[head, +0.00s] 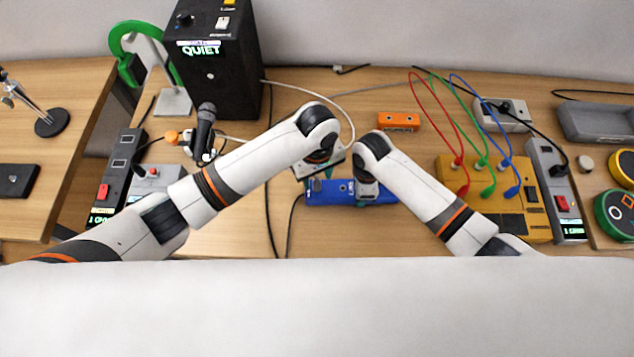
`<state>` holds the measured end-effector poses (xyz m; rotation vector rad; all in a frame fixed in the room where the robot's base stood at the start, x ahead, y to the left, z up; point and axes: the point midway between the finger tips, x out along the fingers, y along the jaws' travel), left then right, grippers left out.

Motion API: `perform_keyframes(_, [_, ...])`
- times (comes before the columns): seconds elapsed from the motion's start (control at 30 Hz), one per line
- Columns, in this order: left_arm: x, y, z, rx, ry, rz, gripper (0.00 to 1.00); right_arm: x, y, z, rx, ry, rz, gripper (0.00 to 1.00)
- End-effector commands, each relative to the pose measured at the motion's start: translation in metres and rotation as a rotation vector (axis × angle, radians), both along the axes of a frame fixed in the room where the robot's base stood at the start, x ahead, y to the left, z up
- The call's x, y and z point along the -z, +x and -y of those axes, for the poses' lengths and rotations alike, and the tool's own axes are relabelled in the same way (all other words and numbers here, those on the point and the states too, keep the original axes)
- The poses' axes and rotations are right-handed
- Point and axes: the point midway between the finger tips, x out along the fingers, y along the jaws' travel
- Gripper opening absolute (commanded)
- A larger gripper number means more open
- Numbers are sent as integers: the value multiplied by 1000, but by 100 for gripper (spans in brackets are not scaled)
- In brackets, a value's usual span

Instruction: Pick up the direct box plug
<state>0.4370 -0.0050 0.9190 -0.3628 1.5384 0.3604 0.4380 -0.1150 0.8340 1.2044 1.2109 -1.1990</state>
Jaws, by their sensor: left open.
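A blue box (345,196) with a small lit display lies in the middle of the table. A dark cable (291,222) runs to its left end. I cannot tell the direct box plug apart for certain; the cable's end is partly covered by my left gripper. My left gripper (320,179) is open at the box's left part, pointing down, with teal fingertips; I cannot tell whether it touches anything. My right gripper (366,197) is over the box's right part, mostly hidden by its own wrist, and its fingers cannot be made out.
An orange box (398,122) stands behind. A yellow panel (478,190) with red, green and blue leads is at right, beside a grey power strip (555,190). A black speaker (225,70) and a microphone (204,128) stand at left. Loose cables cross the table.

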Motion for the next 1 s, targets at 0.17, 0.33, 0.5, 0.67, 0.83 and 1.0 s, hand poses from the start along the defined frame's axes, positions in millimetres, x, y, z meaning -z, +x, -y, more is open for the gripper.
perform_keyframes(0.17, [28,-1,-1,0,2,-2,44,6,-6,1,-2,-4,-14,14])
perform_keyframes(0.33, [36,-1,0,0,0,-1,44,6,-6,1,-2,-4,-15,14])
perform_keyframes(0.5, [36,-1,0,1,0,-1,42,6,-6,1,-2,-4,-15,14])
perform_keyframes(0.67, [35,-1,0,1,0,-1,16,6,-6,1,-2,-5,-15,14])
perform_keyframes(0.83, [35,-1,0,1,0,0,0,6,-6,1,-2,-5,-15,14])
perform_keyframes(1.0, [35,-1,0,1,-1,0,0,6,-6,1,-2,-5,-15,14])
